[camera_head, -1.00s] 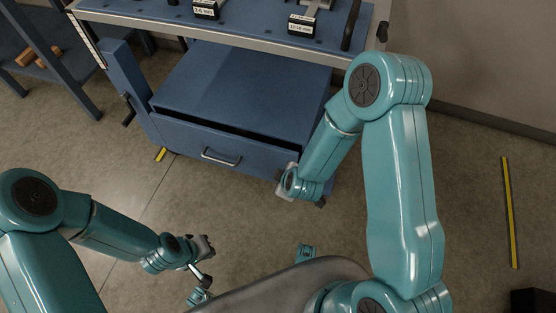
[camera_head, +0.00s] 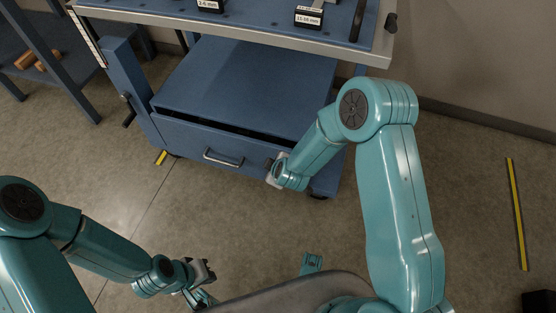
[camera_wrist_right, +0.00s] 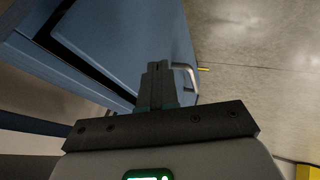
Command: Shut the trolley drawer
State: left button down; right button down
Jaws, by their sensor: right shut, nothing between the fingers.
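The blue trolley drawer (camera_head: 180,138) stands slightly open under the trolley's top, with a dark gap behind the upper edge of its front. Its pale bar handle (camera_head: 222,157) is at the middle of the front and also shows in the right wrist view (camera_wrist_right: 184,76). My right gripper (camera_head: 272,172) is at the right part of the drawer front. In the right wrist view its fingers (camera_wrist_right: 157,70) are together and empty, pointing at the front beside the handle; contact is unclear. My left gripper (camera_head: 207,273) is low over the floor, away from the drawer; its finger opening is unclear.
The trolley top (camera_head: 240,30) carries labelled holders above the drawer. A blue bench (camera_head: 55,75) with wooden pieces stands at left. A wall is behind at right.

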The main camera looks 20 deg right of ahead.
aim_at(282, 148)
pick_arm(q)
jog(key=shift+w+f+b, duration=0.15)
jog(key=shift+f+b, duration=0.15)
jog(key=shift+f, duration=0.25)
pick_arm(e)
jog(key=w+d, duration=0.2)
jog(key=w, duration=0.1)
jog(key=shift+w+d+f, duration=0.15)
jog(key=shift+w, duration=0.05)
pick_arm(q)
jog(key=shift+r, duration=0.1)
pick_arm(e)
jog(key=shift+w+d, duration=0.1)
